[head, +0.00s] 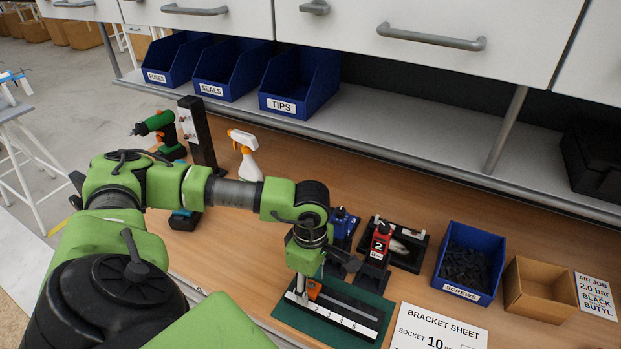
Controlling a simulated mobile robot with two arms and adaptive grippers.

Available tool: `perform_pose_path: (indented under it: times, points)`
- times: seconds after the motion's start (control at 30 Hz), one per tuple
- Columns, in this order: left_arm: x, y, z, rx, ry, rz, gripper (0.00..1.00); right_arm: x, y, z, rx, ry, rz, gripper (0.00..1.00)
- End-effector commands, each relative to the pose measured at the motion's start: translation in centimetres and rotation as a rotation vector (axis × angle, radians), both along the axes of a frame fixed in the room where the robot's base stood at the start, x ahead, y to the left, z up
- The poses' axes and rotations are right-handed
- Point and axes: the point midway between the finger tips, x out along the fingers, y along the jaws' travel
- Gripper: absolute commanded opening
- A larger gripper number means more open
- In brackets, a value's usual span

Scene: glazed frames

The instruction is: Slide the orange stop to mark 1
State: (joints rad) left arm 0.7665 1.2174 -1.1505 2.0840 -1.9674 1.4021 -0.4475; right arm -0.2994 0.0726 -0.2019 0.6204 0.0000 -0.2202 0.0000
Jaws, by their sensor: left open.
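The orange stop (314,289) sits on the dark rail of a fixture on a green mat (286,314). A white scale (343,321) runs along the rail, with 2, 3, 4 and 5 readable. The stop is near the 2 end; mark 1 cannot be made out, and an upright metal part (300,287) stands at that end. My left gripper (322,272) is open and points down over the stop's end of the rail. The wrist and gripper cover part of the fixture, and I cannot tell whether a finger touches the stop.
A red bottle (381,243) marked 2 and a blue bottle (342,225) stand close behind the fixture. A screws bin (468,262) and a cardboard box (541,290) are to the right. A bracket sheet (437,330) lies beside the mat. A spray bottle (245,160) stands behind my arm.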

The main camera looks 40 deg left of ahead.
Motion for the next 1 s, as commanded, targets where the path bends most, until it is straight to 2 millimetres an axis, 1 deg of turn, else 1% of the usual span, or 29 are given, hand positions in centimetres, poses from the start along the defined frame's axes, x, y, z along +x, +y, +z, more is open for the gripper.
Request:
perform_pose_path:
  times: [0.03, 0.07, 0.17, 0.23, 0.37, 0.5, 0.6, 0.7, 0.83, 1.0]
  points:
    - [0.0, 0.0, 0.0, -0.001, -0.001, -0.001, 0.44, -0.1, -0.8, 0.0, -0.009, 0.001, 0.002, 0.40]
    - [0.0, -0.1, 0.1, -0.001, -0.001, -0.001, 0.44, -0.1, -1.0, 0.0, -0.012, 0.002, 0.002, 0.40]
    - [0.1, -0.1, 0.8, -0.002, -0.004, 0.000, 0.44, -0.1, -1.0, 0.0, -0.011, 0.002, 0.002, 0.40]
    - [0.1, 0.0, 1.8, -0.001, -0.004, 0.000, 0.44, -0.1, -0.9, 0.0, -0.010, 0.001, 0.001, 0.40]
    - [0.2, 0.0, 4.5, -0.001, -0.006, 0.000, 0.44, -0.1, -0.8, 0.0, -0.009, 0.001, 0.001, 0.40]
    - [0.1, 0.1, 7.6, 0.000, -0.006, 0.001, 0.44, -0.1, -0.7, 0.0, -0.009, 0.001, 0.000, 0.40]
    - [0.1, 0.1, 9.4, -0.001, -0.005, 0.000, 0.44, -0.1, -0.7, 0.0, -0.008, 0.000, 0.000, 0.40]
    - [0.1, 0.1, 10.8, -0.001, -0.003, 0.001, 0.44, -0.1, -0.7, 0.0, -0.007, 0.000, 0.000, 0.40]
    - [0.0, 0.1, 11.8, 0.000, -0.002, 0.001, 0.44, -0.1, -0.7, 0.0, -0.007, 0.000, 0.000, 0.40]
    - [-0.1, 0.1, 12.0, 0.000, 0.000, 0.001, 0.44, -0.1, -0.7, 0.0, -0.007, 0.000, 0.000, 0.40]
